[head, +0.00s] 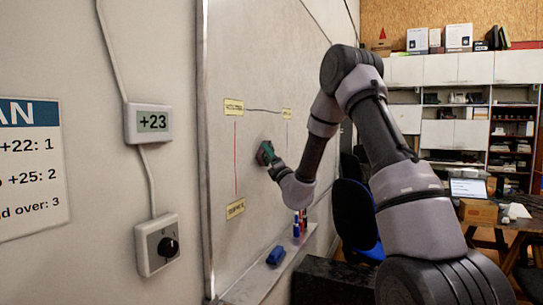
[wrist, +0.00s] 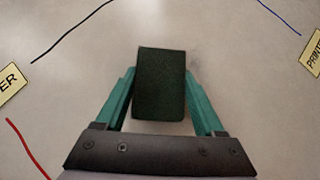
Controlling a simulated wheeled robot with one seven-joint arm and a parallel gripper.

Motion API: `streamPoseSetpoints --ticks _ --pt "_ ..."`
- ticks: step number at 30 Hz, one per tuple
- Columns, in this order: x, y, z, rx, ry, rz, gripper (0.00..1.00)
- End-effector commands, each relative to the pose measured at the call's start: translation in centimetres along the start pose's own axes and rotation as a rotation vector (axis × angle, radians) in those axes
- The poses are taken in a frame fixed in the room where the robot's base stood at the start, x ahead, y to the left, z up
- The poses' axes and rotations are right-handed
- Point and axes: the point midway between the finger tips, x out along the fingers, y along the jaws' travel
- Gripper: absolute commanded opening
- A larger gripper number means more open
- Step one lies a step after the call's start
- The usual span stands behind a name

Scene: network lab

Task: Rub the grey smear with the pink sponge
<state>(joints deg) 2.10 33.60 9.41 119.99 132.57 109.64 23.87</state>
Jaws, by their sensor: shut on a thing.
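My gripper (head: 267,156) is at the whiteboard (head: 262,60), inside the area marked by yellow labels. In the wrist view its green fingers (wrist: 160,98) are shut on a block, the sponge (wrist: 160,85). The face of it that I see is dark green to black; I cannot make out pink. The block is at or very near the board; I cannot tell whether it touches. A faint grey patch, perhaps the smear (wrist: 193,62), shows just right of the block's upper part. The block may hide more of it.
Yellow labels (head: 234,107) and coloured lines surround the gripper. The tray below holds a blue eraser (head: 276,256) and several markers (head: 299,224). On the left wall are a display reading +23 (head: 152,123), a dial box (head: 157,244) and a number sign (head: 30,165).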

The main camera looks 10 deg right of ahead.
Motion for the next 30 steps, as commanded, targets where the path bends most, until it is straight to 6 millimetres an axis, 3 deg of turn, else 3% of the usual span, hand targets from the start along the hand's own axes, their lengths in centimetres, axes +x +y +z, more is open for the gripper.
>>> streamPoseSetpoints --ticks 10,30 --pt "-0.7 0.8 -0.6 0.001 0.003 0.002 0.12" --pt "1.6 -1.9 1.6 -0.001 0.001 0.001 0.12"
